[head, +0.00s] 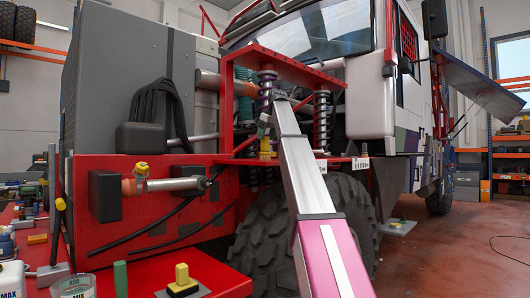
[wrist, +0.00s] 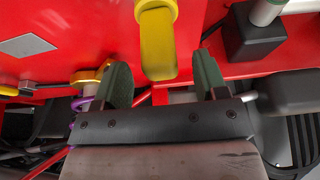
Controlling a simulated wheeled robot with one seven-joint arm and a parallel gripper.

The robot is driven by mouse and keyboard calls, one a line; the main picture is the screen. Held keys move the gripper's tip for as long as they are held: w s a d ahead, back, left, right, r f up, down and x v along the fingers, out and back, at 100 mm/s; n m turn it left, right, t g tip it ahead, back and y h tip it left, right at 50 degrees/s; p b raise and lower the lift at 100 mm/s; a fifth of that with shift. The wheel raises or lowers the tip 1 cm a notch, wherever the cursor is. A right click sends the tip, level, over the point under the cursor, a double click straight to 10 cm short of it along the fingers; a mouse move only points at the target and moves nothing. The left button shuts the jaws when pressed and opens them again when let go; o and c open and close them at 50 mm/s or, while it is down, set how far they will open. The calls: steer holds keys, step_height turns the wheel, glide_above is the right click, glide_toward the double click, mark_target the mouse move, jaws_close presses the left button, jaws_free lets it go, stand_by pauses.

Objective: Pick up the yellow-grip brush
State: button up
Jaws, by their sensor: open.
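A yellow grip (wrist: 157,42), which looks like the brush's handle, shows at the top of the wrist view over a red surface. Its bristles are not visible there. My gripper (wrist: 161,62) is open, with its two dark green fingers on either side of the grip's lower end. A gap shows between the grip and each finger; I cannot tell how deep it sits between them. In the head view a yellow piece (head: 265,147) shows by the far end of my arm, at the truck's red frame; the fingers are too small to make out there.
The red bumper (head: 150,225) carries black blocks and a metal cylinder (head: 168,184). Coil springs (head: 322,118) and a large tyre (head: 262,240) stand close to my arm. The floor at right is mostly clear.

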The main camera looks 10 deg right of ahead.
mark_target(264, 141)
steer(key=x, duration=0.4)
steer(key=c, duration=1)
steer(key=shift+r, duration=0.1)
steer(key=shift+r, duration=0.4)
step_height(264, 141, up, 3)
steer(key=shift+w+r, duration=0.1)
steer(key=shift+r, duration=0.15)
steer(key=shift+s+a+r, duration=0.3)
steer(key=shift+a+r, duration=0.8)
steer(key=shift+a, duration=0.85)
steer(key=shift+s+a+r, duration=0.25)
steer(key=shift+a+r, duration=0.85)
steer(key=shift+a, duration=0.8)
steer(key=shift+s+a+r, duration=0.3)
steer(key=shift+a+r, duration=0.8)
steer(key=shift+a, duration=0.85)
